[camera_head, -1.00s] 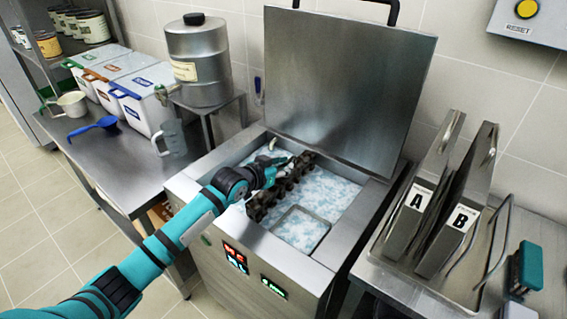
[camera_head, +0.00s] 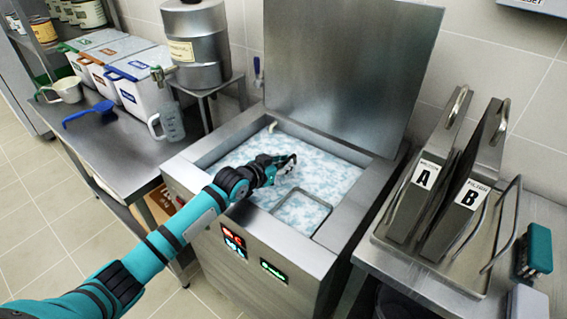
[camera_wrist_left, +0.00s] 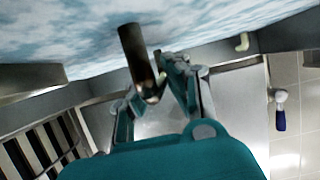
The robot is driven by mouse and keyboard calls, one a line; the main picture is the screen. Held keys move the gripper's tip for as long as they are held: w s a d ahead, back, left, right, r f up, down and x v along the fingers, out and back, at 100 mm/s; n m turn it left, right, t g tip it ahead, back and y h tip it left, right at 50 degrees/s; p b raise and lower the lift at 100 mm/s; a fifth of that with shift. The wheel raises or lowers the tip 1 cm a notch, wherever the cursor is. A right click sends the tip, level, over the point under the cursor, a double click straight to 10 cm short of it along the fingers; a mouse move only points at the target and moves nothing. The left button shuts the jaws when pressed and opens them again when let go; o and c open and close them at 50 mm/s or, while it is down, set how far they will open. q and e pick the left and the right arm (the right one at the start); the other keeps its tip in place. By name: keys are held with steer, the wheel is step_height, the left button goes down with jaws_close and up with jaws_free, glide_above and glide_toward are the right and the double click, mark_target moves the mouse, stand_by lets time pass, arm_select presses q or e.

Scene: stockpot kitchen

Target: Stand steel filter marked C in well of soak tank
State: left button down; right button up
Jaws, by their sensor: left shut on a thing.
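The soak tank (camera_head: 345,225) stands open, full of white and blue foamy liquid (camera_head: 245,160). A rectangular metal rim (camera_head: 328,219) shows in the foam at its front right. My left gripper (camera_head: 284,166) is low at the foam in the tank's middle, shut on a dark brownish metal bar (camera_wrist_left: 133,45). The bar appears to be the handle of the steel filter, whose body is hidden, seemingly under the foam. No mark C shows. My right gripper is not in view.
Filters marked A (camera_head: 425,178) and B (camera_head: 470,197) stand in a steel tray (camera_head: 405,263) at the right. The tank's raised lid (camera_head: 345,70) stands behind. A jug (camera_head: 170,122), bins and a blue scoop (camera_head: 92,114) are on the left bench.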

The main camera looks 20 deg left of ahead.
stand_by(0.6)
arm_select(q)
steer(key=shift+f+b, duration=0.45)
steer(key=shift+f, duration=0.15)
stand_by(0.4)
